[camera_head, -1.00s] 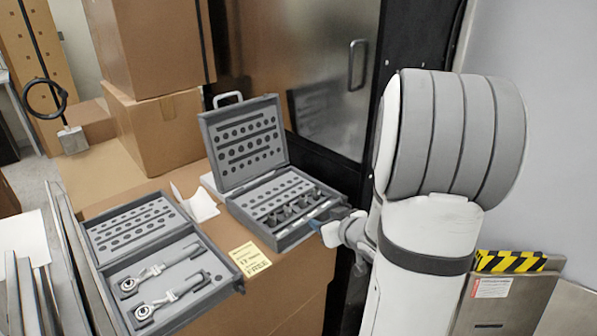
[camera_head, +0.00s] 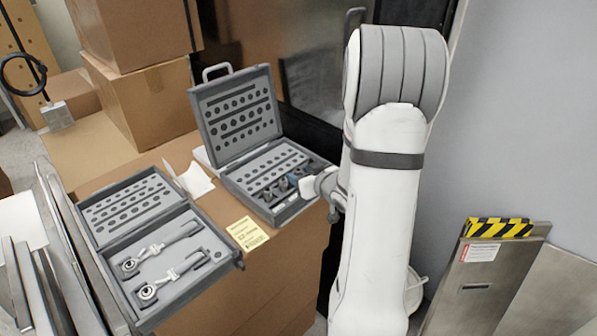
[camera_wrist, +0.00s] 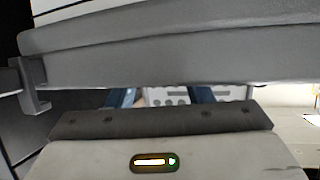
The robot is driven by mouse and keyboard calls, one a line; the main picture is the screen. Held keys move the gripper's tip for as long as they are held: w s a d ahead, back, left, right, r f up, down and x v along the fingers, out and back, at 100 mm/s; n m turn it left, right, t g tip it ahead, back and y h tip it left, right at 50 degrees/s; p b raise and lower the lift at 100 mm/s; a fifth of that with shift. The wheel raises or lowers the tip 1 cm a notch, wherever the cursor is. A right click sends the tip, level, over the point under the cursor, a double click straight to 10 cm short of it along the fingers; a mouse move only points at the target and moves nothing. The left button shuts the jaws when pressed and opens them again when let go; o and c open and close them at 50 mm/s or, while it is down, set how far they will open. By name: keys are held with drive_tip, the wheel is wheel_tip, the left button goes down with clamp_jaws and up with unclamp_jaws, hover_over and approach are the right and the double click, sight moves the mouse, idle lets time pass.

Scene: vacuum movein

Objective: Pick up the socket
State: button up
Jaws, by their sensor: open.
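The open grey case (camera_head: 203,98) at the back holds a foam insert with holes and a row of dark sockets (camera_head: 283,188) along its front right part. The sockets are small and partly covered by my gripper. My gripper (camera_head: 300,186) is at the right front corner of this case, low over the sockets. In the wrist view, the blue fingers of my gripper (camera_wrist: 164,97) are apart, with pale, holed foam visible between them. No socket can be made out clearly there, and I cannot tell whether the fingers touch one.
A second open case (camera_head: 130,300) with two ratchet-like tools lies at the front left. A yellow note (camera_head: 246,233) lies between the cases on the cardboard box. Boxes (camera_head: 145,95) stack behind. In the wrist view, a grey edge (camera_wrist: 180,60) crosses close to the camera.

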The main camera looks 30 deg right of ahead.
drive_tip(key=shift+w+a+f, duration=0.1)
drive_tip(key=shift+w+f, duration=0.1)
drive_tip(key=shift+w, duration=0.25)
drive_tip(key=shift+c, duration=0.6)
clamp_jaws()
